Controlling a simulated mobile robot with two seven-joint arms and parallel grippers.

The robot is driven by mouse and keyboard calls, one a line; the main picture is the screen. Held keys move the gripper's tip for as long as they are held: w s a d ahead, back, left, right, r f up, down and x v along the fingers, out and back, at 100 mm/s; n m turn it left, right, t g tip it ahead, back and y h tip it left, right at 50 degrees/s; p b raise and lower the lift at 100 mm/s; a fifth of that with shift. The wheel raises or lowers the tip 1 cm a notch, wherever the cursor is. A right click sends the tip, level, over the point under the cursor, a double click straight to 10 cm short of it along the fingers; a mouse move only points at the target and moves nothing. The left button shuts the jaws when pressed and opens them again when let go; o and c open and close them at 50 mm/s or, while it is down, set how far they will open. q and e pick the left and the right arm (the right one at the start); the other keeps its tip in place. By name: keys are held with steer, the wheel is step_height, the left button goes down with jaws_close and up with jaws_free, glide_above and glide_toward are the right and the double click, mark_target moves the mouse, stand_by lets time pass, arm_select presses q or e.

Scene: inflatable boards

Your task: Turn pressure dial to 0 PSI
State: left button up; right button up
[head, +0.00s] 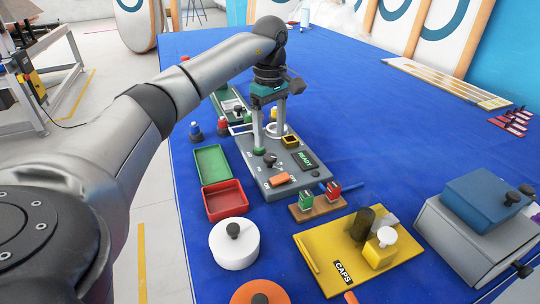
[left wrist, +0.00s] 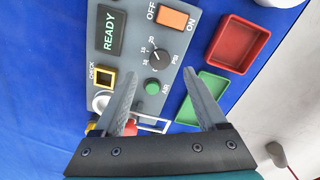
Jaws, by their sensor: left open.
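The grey control panel (head: 290,190) stands on the blue table. Its black pressure dial (left wrist: 158,57), marked PSI, shows in the left wrist view with numbers up to 20; I cannot surely read its setting. The dial also shows in the head view (head: 270,159). The round green AIR button (left wrist: 152,87) is beside it. My left gripper (left wrist: 161,76) is open and empty, pointing down over the panel. In the left wrist view its fingertips lie to either side, just below the dial; no contact is visible. My right gripper is not in view.
The panel has an orange OFF/ON switch (left wrist: 172,19) and a READY display (left wrist: 109,32). A red tray (head: 225,198) and green tray (head: 212,164) lie left of it. A yellow CAPS board (head: 312,262) is in front.

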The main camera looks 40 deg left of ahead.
mark_target(270, 156)
arm_select(q)
step_height(270, 156, down, 6)
steer(key=shift+f+b, duration=0.15)
steer(key=shift+b, duration=0.35)
jaws_close()
stand_by(0.4)
